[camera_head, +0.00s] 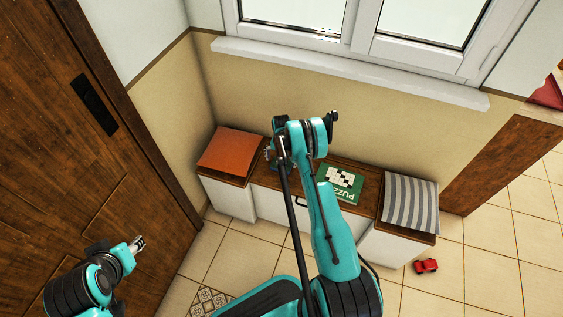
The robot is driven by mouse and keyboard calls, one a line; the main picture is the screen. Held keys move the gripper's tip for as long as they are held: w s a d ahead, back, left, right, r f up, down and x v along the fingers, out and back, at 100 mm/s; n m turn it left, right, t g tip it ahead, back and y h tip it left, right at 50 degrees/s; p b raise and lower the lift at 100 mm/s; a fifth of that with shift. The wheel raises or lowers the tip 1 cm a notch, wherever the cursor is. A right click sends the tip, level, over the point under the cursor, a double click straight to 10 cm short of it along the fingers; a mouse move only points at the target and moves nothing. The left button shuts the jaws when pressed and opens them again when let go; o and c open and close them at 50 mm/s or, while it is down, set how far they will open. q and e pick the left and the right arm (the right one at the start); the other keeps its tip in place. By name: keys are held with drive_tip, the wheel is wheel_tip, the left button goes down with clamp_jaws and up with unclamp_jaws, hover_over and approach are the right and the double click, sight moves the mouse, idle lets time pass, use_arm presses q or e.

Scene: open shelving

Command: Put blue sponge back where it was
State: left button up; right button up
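I cannot clearly make out a blue sponge; a small dark bluish patch (269,154) shows beside my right wrist, too small to identify. My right arm reaches up over the low cabinet (240,203) from the bottom middle. Its gripper (276,158) seems to be at the cabinet's back, left of the green puzzle box, mostly hidden by the arm links. I cannot tell whether it is open or holds anything. My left gripper (138,244) is at the lower left, in front of the brown door and away from the cabinet. Its fingers are too small to read.
An orange cushion (231,151) lies on the cabinet's left end, a green puzzle box (340,184) in the middle, and a striped cushion (411,204) at the right. A red toy car (426,266) is on the tiled floor. A window sill (350,70) juts out above.

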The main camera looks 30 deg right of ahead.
wheel_tip(320, 180, up, 12)
drive_tip(key=p, duration=0.4)
wheel_tip(320, 180, up, 14)
drive_tip(key=n+t, duration=0.1)
drive_tip(key=n, duration=0.1)
hover_over(282, 163)
drive_tip(key=a, duration=0.5)
drive_tip(key=s+a+r+n+t, duration=0.1)
drive_tip(key=s+a+r, duration=0.2)
drive_tip(key=r, duration=0.4)
drive_tip(key=s+a+r+n+t, duration=0.15)
drive_tip(key=s+a+r, duration=0.25)
drive_tip(key=r, duration=0.4)
drive_tip(key=s+a+r+n+t, duration=0.2)
drive_tip(key=s+a, duration=0.3)
drive_tip(key=s, duration=0.6)
drive_tip(key=s+a+r+n+t, duration=0.1)
drive_tip(key=s+a+r+n, duration=0.2)
drive_tip(key=s, duration=0.7)
drive_tip(key=shift+s+a+t, duration=0.35)
drive_tip(key=shift+s+a, duration=0.05)
drive_tip(key=shift+a, duration=0.45)
drive_tip(key=shift+r+n, duration=0.1)
drive_tip(key=shift+n, duration=0.15)
